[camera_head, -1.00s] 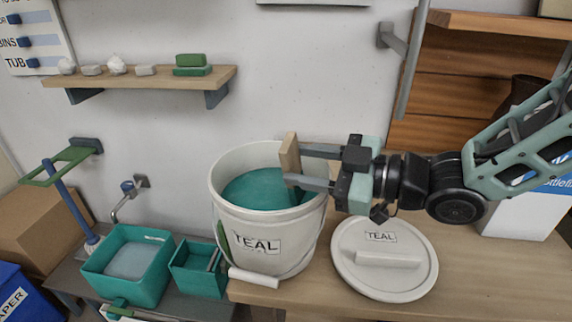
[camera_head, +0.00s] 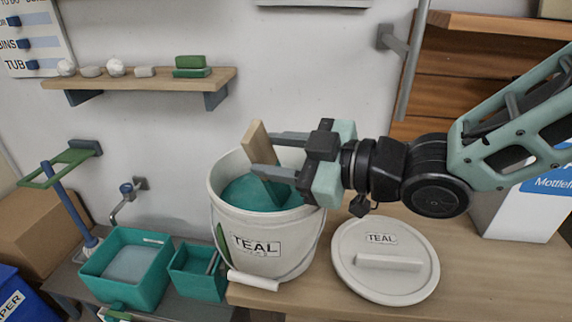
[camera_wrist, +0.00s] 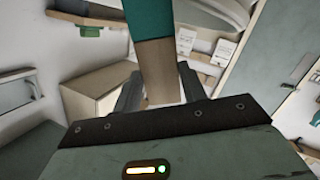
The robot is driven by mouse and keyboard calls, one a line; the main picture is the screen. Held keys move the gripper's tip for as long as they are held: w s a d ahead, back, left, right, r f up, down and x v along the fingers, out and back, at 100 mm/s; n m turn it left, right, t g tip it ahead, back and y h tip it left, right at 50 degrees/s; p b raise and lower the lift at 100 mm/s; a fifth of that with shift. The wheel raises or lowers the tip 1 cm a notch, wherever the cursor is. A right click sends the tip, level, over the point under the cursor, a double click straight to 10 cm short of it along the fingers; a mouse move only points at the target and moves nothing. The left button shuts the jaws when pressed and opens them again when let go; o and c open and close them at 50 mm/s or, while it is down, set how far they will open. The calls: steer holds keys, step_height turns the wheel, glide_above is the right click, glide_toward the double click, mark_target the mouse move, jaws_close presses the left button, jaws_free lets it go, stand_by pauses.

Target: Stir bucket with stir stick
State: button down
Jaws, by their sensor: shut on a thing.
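The white bucket labelled TEAL (camera_head: 238,222) stands upright and open on the wooden bench, with teal glaze (camera_head: 243,193) inside. My gripper (camera_head: 262,152) is over the bucket's mouth, reaching in from the right, and is shut on the flat wooden stir stick (camera_head: 256,141). The stick leans with its bare top to the left, and its lower part runs down toward the glaze, partly hidden behind a finger. In the wrist view the stick (camera_wrist: 158,72) sits between the fingers of my gripper (camera_wrist: 160,88), and its far part is coated teal.
The bucket's round lid (camera_head: 410,275) lies flat on the bench to the right. Two teal tubs (camera_head: 153,283) stand at the lower left, near a small tap (camera_head: 127,190). A wall shelf (camera_head: 140,80) holds small lumps and green blocks. A white box (camera_head: 540,205) stands at the right.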

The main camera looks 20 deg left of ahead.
steer(key=s+r+p, duration=0.2)
steer(key=r+p, duration=0.2)
steer(key=r, duration=0.2)
steer(key=s+a+r+p, duration=0.1)
steer(key=s+r+p, duration=0.2)
steer(key=r, duration=0.4)
steer(key=shift+s+a+r+p, duration=0.3)
steer(key=shift+p, duration=0.15)
stand_by(0.7)
step_height(320, 180, up, 5)
steer(key=p, duration=0.4)
steer(key=shift+s, duration=0.1)
stand_by(0.5)
